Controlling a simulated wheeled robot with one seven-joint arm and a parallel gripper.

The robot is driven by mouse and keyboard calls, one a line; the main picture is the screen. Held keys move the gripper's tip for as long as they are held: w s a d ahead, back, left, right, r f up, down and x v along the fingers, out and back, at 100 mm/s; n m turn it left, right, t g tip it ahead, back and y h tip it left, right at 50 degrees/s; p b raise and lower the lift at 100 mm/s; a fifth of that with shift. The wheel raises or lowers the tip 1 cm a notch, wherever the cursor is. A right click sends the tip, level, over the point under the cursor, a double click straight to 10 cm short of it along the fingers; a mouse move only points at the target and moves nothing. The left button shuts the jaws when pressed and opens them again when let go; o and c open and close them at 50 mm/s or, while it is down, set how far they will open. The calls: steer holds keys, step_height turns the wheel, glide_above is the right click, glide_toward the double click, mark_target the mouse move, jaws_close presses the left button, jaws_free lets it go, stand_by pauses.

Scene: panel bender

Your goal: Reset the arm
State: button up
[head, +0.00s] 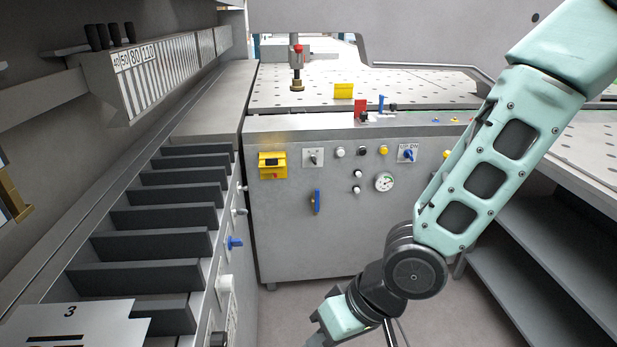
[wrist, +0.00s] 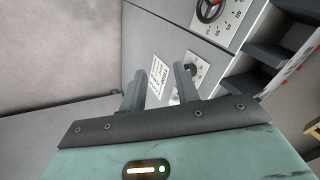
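My arm (head: 490,165) reaches down from the upper right in the head view, its elbow bent and its forearm pointing down and left. The hand end is low in the picture, and its fingertips are cut off by the bottom edge. In the wrist view my gripper (wrist: 158,82) shows two grey fingers standing apart with nothing between them. Beyond them is a grey machine panel with a white label (wrist: 160,77) and a knob on a light plate (wrist: 192,72).
A grey cabinet (head: 330,235) with knobs, a gauge (head: 384,182) and a yellow switch box (head: 272,165) stands ahead. Slanted dark slats (head: 165,215) line the left. Open shelves (head: 560,250) stand at the right. Some bare floor shows in front of the cabinet.

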steer(key=d+r+n+t+h, duration=0.1)
steer(key=d+r+h, duration=0.3)
steer(key=d, duration=0.3)
steer(key=shift+s+d+r, duration=0.2)
steer(key=shift+s+r, duration=0.25)
steer(key=shift+r, duration=0.15)
steer(key=shift+h, duration=0.7)
steer(key=s+d+r, duration=0.1)
steer(key=s+r, duration=0.1)
steer(key=s+d+r, duration=0.3)
steer(key=s+r, duration=0.1)
steer(key=r, duration=0.1)
steer(key=shift+d, duration=0.2)
steer(key=shift+c, duration=0.9)
steer(key=shift+s+r+g, duration=0.15)
steer(key=shift+s+g, duration=0.15)
jaws_close()
